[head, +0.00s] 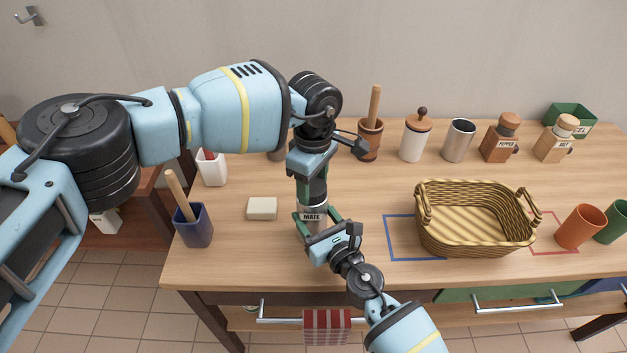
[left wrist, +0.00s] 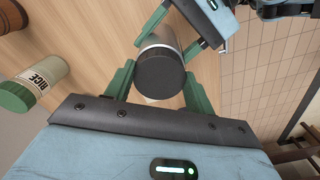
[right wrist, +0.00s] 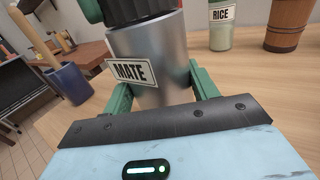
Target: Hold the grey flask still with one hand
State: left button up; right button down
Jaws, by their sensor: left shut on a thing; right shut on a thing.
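The grey flask (head: 314,216) stands upright near the table's front, a MATE label on its metal body. It also shows in the right wrist view (right wrist: 165,45). Its dark round lid (left wrist: 160,74) faces my left wrist camera. My left gripper (left wrist: 158,88) comes from above and is shut on the lid, one green finger on each side. My right gripper (right wrist: 160,92) comes from the front and is shut on the flask's body, below the lid. The flask's base is hidden by my right gripper.
A pale block (head: 262,208) and a blue pot with a stick (head: 193,228) are left of the flask. A wicker basket (head: 472,240) stands to the right. A RICE jar (right wrist: 221,28), a wooden mortar (head: 370,145) and several canisters stand further back.

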pick_arm(q)
jog(key=m, duration=0.9)
jog(key=shift+a+m, duration=0.1)
jog(key=shift+m, duration=0.3)
jog(key=m, duration=0.4)
jog(key=shift+m, duration=0.4)
jog(key=m, duration=0.4)
jog(key=shift+a, duration=0.1)
jog(key=o, duration=1)
jog(key=shift+r, duration=0.1)
